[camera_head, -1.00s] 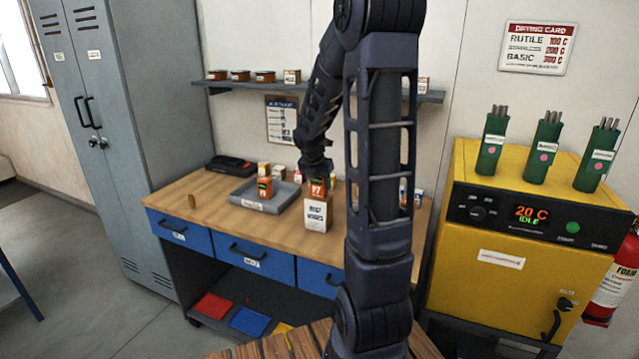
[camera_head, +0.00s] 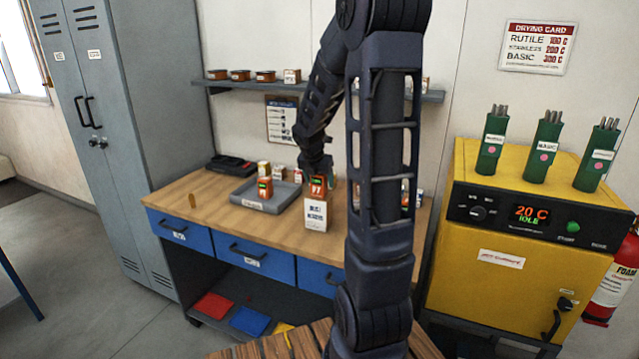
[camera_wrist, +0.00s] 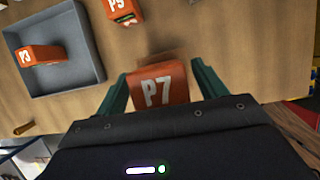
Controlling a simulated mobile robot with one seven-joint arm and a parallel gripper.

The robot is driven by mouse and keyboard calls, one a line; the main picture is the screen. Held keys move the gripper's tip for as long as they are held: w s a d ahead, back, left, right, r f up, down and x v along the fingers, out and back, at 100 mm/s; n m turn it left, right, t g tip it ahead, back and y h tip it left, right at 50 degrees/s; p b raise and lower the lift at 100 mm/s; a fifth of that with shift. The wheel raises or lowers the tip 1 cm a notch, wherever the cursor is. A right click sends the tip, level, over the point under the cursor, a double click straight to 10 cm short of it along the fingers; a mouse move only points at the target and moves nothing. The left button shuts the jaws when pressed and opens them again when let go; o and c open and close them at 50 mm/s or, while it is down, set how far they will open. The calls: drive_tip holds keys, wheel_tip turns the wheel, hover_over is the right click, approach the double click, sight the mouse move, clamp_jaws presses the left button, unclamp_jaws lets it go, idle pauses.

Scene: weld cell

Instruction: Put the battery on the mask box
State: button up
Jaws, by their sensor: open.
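The orange battery marked P7 (camera_head: 317,188) stands upright on top of the white mask box (camera_head: 316,216) near the bench's front edge. In the wrist view, the P7 battery (camera_wrist: 158,88) sits between the two green fingers of my gripper (camera_wrist: 160,76). The fingers are open, one on each side, with small gaps beside the battery. In the head view, my gripper (camera_head: 316,168) is just above and behind the battery, and its fingers are hard to make out.
A grey tray (camera_wrist: 85,78) holds an orange battery marked P3 (camera_wrist: 42,55). Another orange battery (camera_wrist: 124,10) lies beyond it. Small boxes stand behind the tray on the wooden bench (camera_head: 195,205). A yellow oven (camera_head: 505,290) stands at right; the bench's left part is mostly clear.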

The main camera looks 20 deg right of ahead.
drive_tip(key=v, duration=1)
drive_tip(key=s+a+r+m+y, duration=0.1)
drive_tip(key=s+a+m, duration=0.2)
drive_tip(key=s+m, duration=0.9)
drive_tip(key=s+a+r+m+t+y, duration=0.1)
drive_tip(key=s+a+r+m+y, duration=0.1)
drive_tip(key=s+m, duration=1.1)
drive_tip(key=shift+s+a+r+m, duration=0.2)
drive_tip(key=shift+a+m, duration=0.25)
drive_tip(key=shift+m, duration=0.55)
